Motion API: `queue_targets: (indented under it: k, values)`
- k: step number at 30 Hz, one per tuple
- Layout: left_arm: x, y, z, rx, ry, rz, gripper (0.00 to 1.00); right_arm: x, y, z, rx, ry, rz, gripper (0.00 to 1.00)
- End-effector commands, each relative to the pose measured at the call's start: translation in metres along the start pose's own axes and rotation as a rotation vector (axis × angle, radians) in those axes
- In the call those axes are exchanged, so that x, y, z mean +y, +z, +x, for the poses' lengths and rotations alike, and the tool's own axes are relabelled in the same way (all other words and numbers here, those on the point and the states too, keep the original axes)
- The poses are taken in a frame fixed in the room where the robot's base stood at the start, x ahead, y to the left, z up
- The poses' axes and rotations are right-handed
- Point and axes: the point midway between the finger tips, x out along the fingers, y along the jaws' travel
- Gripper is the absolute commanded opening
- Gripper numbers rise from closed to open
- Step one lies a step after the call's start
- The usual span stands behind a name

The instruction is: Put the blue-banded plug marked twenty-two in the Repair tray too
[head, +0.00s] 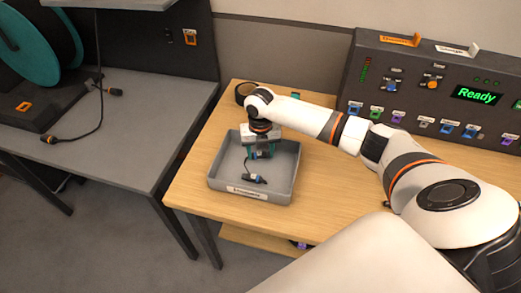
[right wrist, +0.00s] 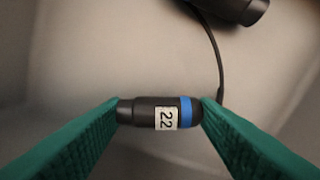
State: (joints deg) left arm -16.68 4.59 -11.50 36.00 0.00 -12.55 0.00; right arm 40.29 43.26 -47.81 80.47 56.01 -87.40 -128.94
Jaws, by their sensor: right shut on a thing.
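The blue-banded plug (right wrist: 188,111) is black, with a white label reading 22, and lies crosswise between my green fingers in the right wrist view. My right gripper (right wrist: 160,112) is shut on it, one finger at each end. In the head view my right gripper (head: 261,156) points down inside the grey tray (head: 229,190). The tray's front label is too small to read. A second dark plug (head: 254,178) lies in the tray; its black body (right wrist: 236,8) also shows at the top of the right wrist view. My left gripper is out of view.
The tray stands at the left end of a wooden table (head: 190,187). A control panel (head: 440,100) reading "Ready" stands behind on the right. A grey bench (head: 120,140) at left holds a teal reel (head: 35,40) and dark plugs on a cable.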

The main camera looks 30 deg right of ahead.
Motion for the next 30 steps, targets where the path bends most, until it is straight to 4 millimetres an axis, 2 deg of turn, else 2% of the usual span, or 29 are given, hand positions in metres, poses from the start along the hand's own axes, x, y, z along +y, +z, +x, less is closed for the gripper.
queue_targets:
  k: [3,4,7,8,16,20,30]
  values:
    - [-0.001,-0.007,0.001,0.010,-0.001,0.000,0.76,0.000,0.000,0.003,0.000,0.000,0.000,0.31]
    - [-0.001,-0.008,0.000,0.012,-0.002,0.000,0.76,0.000,0.000,0.003,0.000,0.000,0.000,0.57]
    - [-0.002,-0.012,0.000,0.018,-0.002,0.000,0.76,0.000,0.000,0.002,0.000,0.000,0.000,0.73]
    - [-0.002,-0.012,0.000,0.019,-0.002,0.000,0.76,0.000,0.000,0.002,0.000,0.000,0.000,0.75]
    - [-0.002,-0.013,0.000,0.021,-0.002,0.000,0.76,0.000,0.000,0.001,0.000,0.000,0.000,0.75]
    - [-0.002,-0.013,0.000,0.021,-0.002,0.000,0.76,0.000,-0.001,-0.008,0.001,-0.001,0.000,0.75]
    - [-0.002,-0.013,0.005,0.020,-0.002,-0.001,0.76,-0.001,-0.002,-0.078,0.004,-0.004,0.001,0.75]
